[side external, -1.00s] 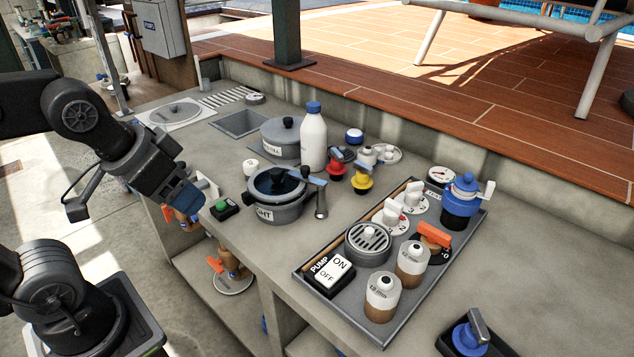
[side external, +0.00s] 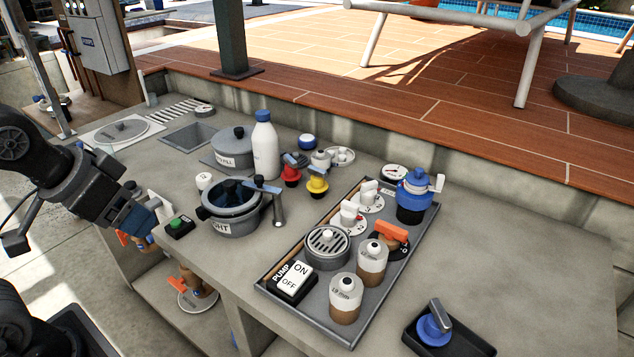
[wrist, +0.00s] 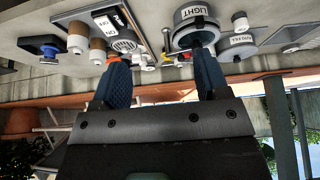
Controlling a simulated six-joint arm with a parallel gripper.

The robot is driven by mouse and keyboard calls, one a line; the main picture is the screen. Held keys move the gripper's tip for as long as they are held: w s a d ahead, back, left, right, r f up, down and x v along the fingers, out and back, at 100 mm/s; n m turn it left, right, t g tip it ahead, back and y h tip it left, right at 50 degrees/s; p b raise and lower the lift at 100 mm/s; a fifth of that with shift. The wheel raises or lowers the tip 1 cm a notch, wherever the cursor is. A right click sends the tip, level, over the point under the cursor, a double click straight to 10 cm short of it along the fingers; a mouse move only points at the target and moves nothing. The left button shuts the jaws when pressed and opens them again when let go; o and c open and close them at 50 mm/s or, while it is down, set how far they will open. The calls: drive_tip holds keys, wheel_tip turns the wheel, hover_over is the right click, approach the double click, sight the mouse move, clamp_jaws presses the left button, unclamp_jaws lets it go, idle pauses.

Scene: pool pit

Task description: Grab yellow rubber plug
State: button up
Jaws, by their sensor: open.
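The yellow plug (side external: 317,183) stands on the grey bench, just right of a similar red plug (side external: 291,173) and behind the control tray. My gripper (side external: 152,215) is at the left, by the bench's front edge and the green button, well apart from the yellow plug. In the wrist view my gripper's two blue fingers (wrist: 160,66) are spread, with no object held between them. Small yellow and red items show beyond the fingers there, too small to make out well.
A grey LIGHT pot (side external: 232,222) and a white blue-capped bottle (side external: 265,150) stand left of the plugs. The tray (side external: 345,333) with switches, knobs and jars lies to the right. A green button (side external: 178,225) is near my gripper.

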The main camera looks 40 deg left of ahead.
drive_tip(key=o, duration=0.3)
drive_tip(key=w+r, duration=0.4)
drive_tip(key=w, duration=0.5)
drive_tip(key=g, duration=0.1)
hover_over(316, 170)
drive_tip(key=s, duration=0.5)
wheel_tip(316, 170, down, 7)
drive_tip(key=x, duration=1.4)
drive_tip(key=shift+s+f, duration=0.1)
drive_tip(key=shift+s, duration=0.05)
